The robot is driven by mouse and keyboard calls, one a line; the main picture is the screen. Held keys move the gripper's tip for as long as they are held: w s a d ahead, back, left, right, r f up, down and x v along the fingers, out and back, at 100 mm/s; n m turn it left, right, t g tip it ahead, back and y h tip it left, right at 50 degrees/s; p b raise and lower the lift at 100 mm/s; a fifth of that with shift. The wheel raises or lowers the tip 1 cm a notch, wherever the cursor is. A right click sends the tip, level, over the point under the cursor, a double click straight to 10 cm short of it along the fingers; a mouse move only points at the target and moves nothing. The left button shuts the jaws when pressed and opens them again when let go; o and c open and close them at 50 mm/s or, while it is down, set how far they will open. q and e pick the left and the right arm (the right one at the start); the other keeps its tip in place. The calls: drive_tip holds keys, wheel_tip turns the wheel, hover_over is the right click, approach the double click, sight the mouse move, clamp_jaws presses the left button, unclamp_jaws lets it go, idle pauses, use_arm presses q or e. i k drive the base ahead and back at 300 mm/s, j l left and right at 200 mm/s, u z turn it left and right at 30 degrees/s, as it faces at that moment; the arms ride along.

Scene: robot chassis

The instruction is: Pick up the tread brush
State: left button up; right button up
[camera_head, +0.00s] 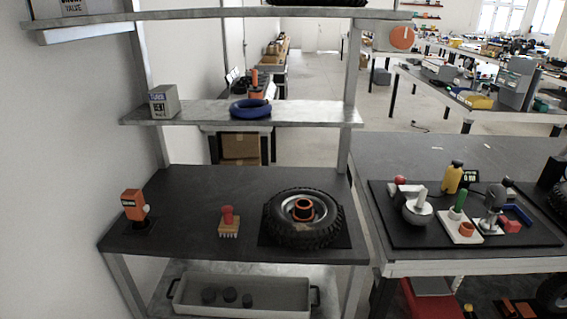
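What looks like the tread brush (229,229) stands on the dark shelf top in the head view. It has a red knob handle on a tan block, with pale bristles below. It stands upright left of a black tyre (318,236), apart from it. The tyre lies flat on a dark mat and has an orange hub piece (303,209) at its centre. Neither of my grippers is in view.
An orange device (133,205) stands left on the same dark top (190,190). A shelf (200,113) above holds a small box (164,101) and a blue ring (250,108). A grey bin (255,294) sits below. A tool-laden bench (450,150) stands right.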

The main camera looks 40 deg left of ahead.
sight(229, 224)
drive_tip(key=u, duration=1.55)
